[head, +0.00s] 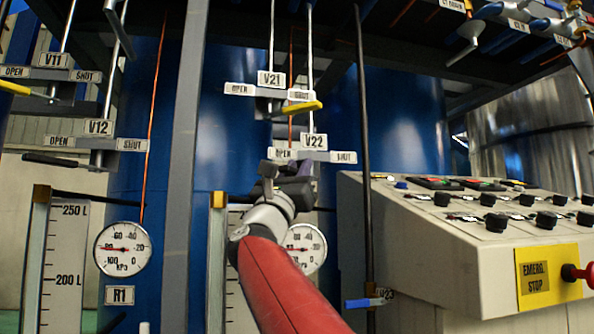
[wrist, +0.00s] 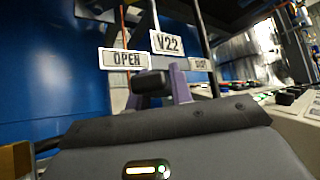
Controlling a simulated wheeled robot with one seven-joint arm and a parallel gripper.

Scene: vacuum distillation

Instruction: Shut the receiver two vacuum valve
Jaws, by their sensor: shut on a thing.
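The V22 valve plate (head: 313,141) is in the middle of the head view, with its OPEN plate (head: 282,154) at left and SHUT plate (head: 343,157) at right. It also shows in the wrist view (wrist: 167,42). My gripper (head: 287,172) is just below these plates. In the wrist view its purple fingers (wrist: 161,88) are shut on the black V22 handle (wrist: 152,83). In the head view my gripper hides most of the handle.
The V21 valve's yellow handle (head: 303,108) is just above, beside its SHUT plate. A control console (head: 440,245) with an emergency stop (head: 577,273) stands at right. A dark upright pipe (head: 366,200) is between console and gripper. A gauge (head: 306,245) is partly behind my arm.

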